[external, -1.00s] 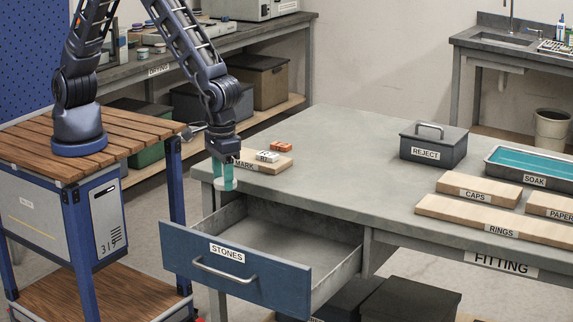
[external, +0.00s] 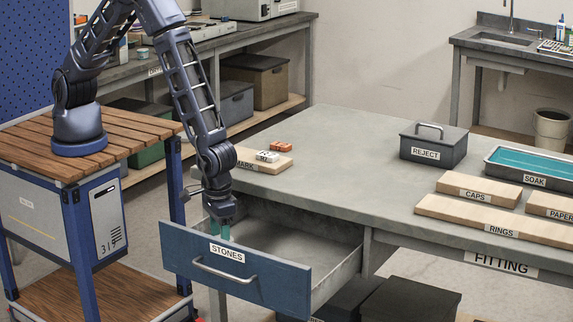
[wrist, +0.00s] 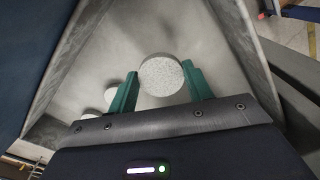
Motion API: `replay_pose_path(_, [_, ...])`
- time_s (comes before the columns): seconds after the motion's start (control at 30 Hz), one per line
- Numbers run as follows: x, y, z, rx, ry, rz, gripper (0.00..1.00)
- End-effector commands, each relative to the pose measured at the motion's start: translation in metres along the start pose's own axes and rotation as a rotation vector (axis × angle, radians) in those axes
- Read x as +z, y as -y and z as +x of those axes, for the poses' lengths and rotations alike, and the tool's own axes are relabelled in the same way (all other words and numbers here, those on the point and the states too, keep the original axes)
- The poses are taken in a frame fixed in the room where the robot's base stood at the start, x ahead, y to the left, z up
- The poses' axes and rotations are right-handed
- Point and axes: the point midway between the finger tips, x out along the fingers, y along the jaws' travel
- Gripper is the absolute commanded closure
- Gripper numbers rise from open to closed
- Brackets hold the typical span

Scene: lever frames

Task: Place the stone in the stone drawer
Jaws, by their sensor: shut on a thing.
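The stone (wrist: 161,75) is a pale speckled round disc in the wrist view. My gripper (wrist: 160,84) has green fingers shut on its two sides. In the external view my gripper (external: 220,231) reaches down inside the open stone drawer (external: 268,276), near its left end. The drawer has a blue front labelled STONES and a grey interior. Its front hides the fingertips and the stone in the external view. I cannot tell whether the stone touches the drawer floor. Two other pale discs (wrist: 112,95) lie in the drawer at lower left in the wrist view.
The drawer hangs out of a grey table (external: 330,170). On it are a MARK board (external: 264,165) with small blocks, a REJECT box (external: 434,146), a SOAK tray (external: 540,166), and CAPS (external: 479,190) and RINGS boards (external: 490,220). The drawer's right part looks clear.

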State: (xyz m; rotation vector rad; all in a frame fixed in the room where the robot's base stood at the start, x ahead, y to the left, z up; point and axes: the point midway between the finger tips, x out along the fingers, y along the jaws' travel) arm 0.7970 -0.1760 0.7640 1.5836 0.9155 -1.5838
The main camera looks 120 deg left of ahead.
Motion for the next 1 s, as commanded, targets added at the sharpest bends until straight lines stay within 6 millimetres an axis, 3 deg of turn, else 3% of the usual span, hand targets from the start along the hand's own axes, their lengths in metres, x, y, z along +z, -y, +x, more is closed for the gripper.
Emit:
replay_pose_path(0.17, [0.000, 0.000, 0.009, 0.000, 0.000, 0.000, 0.73])
replay_pose_path(0.43, [0.001, 0.001, 0.041, -0.002, 0.002, 0.000, 0.73])
replay_pose_path(0.83, [0.001, 0.000, 0.045, 0.000, 0.000, 0.000, 0.73])
replay_pose_path(0.87, [0.001, 0.000, 0.046, 0.000, 0.000, 0.000, 0.48])
replay_pose_path(0.97, [0.000, 0.000, 0.045, 0.000, 0.000, 0.000, 0.28])
replay_pose_path(1.0, [0.000, 0.000, 0.045, 0.000, 0.000, 0.000, 0.28])
